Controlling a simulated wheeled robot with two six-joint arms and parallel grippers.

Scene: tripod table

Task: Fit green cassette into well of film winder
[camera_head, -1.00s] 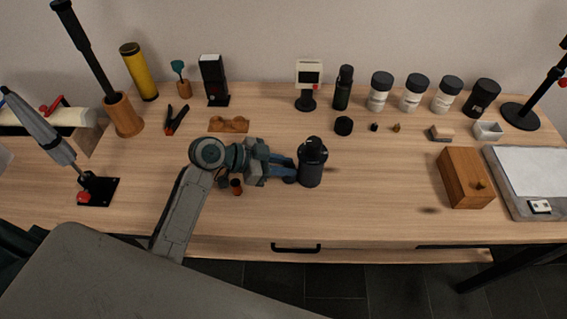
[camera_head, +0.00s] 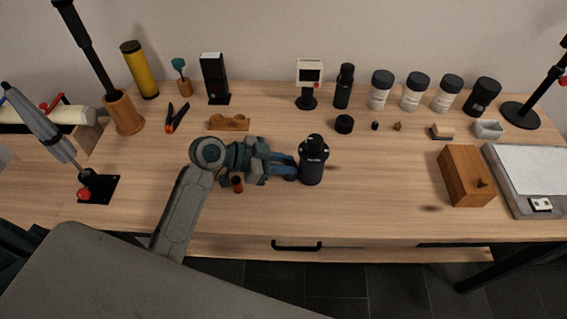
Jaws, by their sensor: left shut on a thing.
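My left gripper (camera_head: 289,168) reaches right, low over the middle of the table. Its fingers meet the left side of a black cylinder (camera_head: 314,170) with a ringed top, and it looks shut on this cylinder. The contact is partly hidden. The cylinder stands about upright; I cannot tell whether its base touches the table. A small orange-brown canister (camera_head: 237,186) stands just in front of my left wrist. I cannot make out a green cassette for certain. I cannot tell which object is the film winder, or see its well. My right gripper is not in view.
A wooden rest (camera_head: 229,123) lies behind my wrist. A wooden box (camera_head: 465,178) and a grey tray (camera_head: 510,190) are at right. Bottles and a small display (camera_head: 309,75) line the back. A lever on a black plate (camera_head: 104,190) is at left.

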